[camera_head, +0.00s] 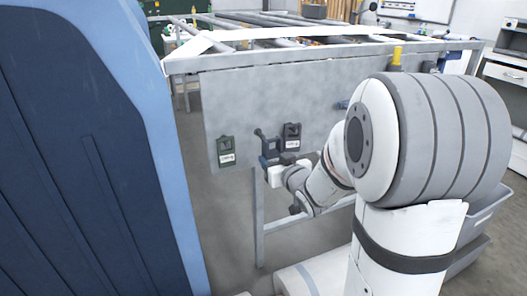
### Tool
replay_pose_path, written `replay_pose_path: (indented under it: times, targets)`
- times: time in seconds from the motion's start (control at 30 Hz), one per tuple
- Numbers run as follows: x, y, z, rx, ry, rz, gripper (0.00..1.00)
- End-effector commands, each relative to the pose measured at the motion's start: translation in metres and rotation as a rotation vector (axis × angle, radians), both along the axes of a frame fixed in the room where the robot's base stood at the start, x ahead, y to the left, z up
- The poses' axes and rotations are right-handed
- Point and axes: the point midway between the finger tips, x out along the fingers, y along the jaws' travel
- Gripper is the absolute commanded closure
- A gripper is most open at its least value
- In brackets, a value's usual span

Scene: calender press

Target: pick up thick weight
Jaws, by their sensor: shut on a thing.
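A dark grey weight (291,135) with a pale label is in front of the grey metal panel, right at my gripper. I take it as the thick weight, but its thickness is hard to judge from here. My gripper (268,154) is small and dark in this view, at the end of my white arm, and is shut on the dark grey weight. The exact contact between fingers and weight is too small to see. A dark green weight (226,150), also with a pale label, is on the panel to the left, apart from my gripper.
The grey panel (235,105) belongs to a metal frame table with rollers on top. A large blue panel (90,140) fills the left side. Grey bins (480,225) stand at the lower right, behind my arm. Bare floor shows under the frame.

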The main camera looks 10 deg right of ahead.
Motion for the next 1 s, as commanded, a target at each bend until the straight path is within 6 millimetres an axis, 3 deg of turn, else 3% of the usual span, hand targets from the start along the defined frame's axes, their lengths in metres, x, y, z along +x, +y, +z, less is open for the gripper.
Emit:
replay_pose_path:
  times: [0.1,0.3,1.0]
  targets:
    - [-0.03,-0.007,0.003,0.0,-0.005,-0.004,1.0]
    - [-0.07,-0.015,0.0,-0.001,-0.008,-0.002,1.0]
    - [-0.095,-0.019,0.001,0.001,-0.004,0.001,1.0]
